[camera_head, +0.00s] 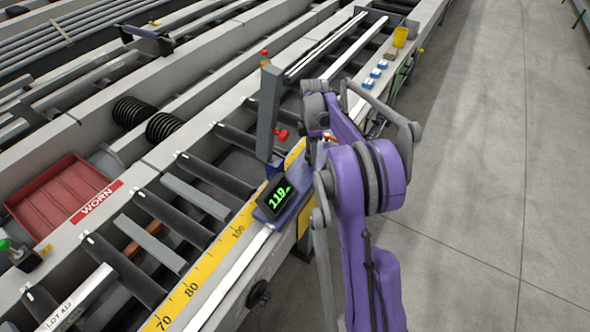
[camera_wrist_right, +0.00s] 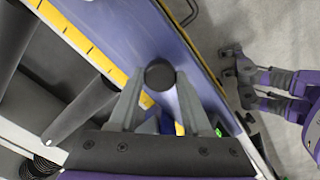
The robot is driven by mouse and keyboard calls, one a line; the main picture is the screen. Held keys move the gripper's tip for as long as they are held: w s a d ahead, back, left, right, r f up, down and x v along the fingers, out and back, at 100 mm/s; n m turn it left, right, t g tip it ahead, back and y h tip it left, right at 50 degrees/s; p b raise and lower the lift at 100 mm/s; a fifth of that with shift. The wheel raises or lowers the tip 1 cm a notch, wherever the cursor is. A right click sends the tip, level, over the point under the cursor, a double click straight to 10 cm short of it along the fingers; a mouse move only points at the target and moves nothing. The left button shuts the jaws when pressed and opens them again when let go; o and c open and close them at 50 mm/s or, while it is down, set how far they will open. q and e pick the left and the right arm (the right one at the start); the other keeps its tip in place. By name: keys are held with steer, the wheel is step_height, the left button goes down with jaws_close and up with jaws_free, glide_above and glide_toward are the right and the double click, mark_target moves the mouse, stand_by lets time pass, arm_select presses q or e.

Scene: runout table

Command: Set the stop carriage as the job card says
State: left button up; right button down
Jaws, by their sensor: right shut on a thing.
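The stop carriage (camera_head: 268,212) is a blue block on the rail beside the yellow scale (camera_head: 208,262). Its tilted display (camera_head: 277,198) shows green digits that appear to read 119. A grey stop plate (camera_head: 268,112) stands up from the carriage, with a red knob (camera_head: 281,135) near it. My right gripper (camera_wrist_right: 160,92) is shut on a dark round knob (camera_wrist_right: 159,75) over the blue carriage surface (camera_wrist_right: 130,35). In the head view my purple right arm partly hides this gripper (camera_head: 324,138).
Rollers (camera_head: 128,265) and grey bars lie left of the scale. A red bin (camera_head: 68,198) marked WORN is at left. A bar marked LOT 412 (camera_head: 78,300) is at lower left. A yellow cup (camera_head: 401,37) and small blue-white items (camera_head: 375,73) stand farther back. The right floor is clear.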

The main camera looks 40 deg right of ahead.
arm_select(q)
steer(key=shift+w+r+p, duration=0.2)
steer(key=shift+r+p, duration=0.2)
steer(key=shift+r, duration=0.2)
steer(key=shift+w+r+p, duration=0.2)
steer(key=shift+r+p, duration=0.15)
steer(key=shift+r, duration=0.25)
arm_select(e)
steer(key=w+d, duration=0.1)
steer(key=d, duration=0.2)
steer(key=w+d, duration=0.1)
steer(key=d, duration=0.2)
steer(key=w+d, duration=0.1)
steer(key=d, duration=0.3)
steer(key=shift+d, duration=0.1)
steer(key=shift+c, duration=1.7)
jaws_free()
arm_select(q)
steer(key=shift+w+r+p, duration=0.2)
steer(key=shift+r+p, duration=0.15)
steer(key=shift+r, duration=0.1)
arm_select(e)
step_height(320, 180, up, 11)
steer(key=shift+s+f, duration=0.1)
steer(key=shift+f, duration=0.05)
